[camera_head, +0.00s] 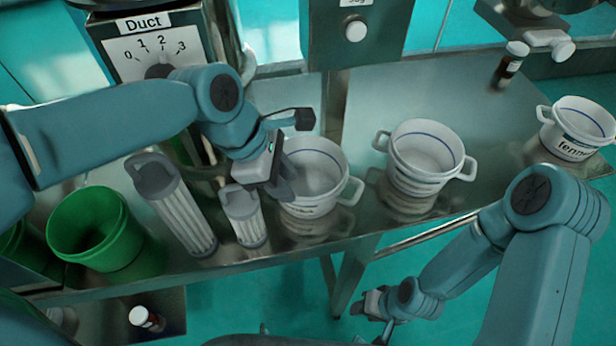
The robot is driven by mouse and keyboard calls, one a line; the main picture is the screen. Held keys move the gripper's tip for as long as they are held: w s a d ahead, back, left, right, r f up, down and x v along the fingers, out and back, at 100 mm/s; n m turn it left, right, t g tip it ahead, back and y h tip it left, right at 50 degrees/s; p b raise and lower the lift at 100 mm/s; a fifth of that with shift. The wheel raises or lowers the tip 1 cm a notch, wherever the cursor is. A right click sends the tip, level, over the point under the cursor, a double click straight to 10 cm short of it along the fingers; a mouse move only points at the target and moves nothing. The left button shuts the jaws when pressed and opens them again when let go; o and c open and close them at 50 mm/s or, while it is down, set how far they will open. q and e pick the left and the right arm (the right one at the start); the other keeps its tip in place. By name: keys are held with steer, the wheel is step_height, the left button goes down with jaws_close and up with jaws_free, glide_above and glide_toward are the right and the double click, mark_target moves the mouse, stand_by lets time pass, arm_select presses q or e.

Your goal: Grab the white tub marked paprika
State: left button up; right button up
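Three white two-handled tubs are in view. The left one (322,170) and the middle one (424,158) stand on the steel table, their labels too small or turned away to read. The right one (578,130) shows letters starting "fenne". I cannot tell which tub is marked paprika. My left gripper (282,182) is at the left rim of the left tub, covering its left handle. Whether its fingers are closed on the handle is hidden. My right gripper (372,308) is low, in front of the table edge and apart from the tubs; its fingers are unclear.
A green bucket (93,228) and two grey-topped ribbed cylinders, one tall (178,208) and one short (243,216), stand left of the left tub. A small dark bottle (511,64) stands at the back right. A dial panel marked "Duct" (150,45) rises behind. Bare table lies behind the middle tub.

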arm_select(q)
glide_toward(318, 215)
steer(key=x, duration=0.5)
steer(key=shift+w+f+p, duration=0.1)
steer(key=shift+f+p, duration=0.05)
steer(key=shift+p, duration=0.25)
steer(key=shift+a, duration=0.15)
jaws_close()
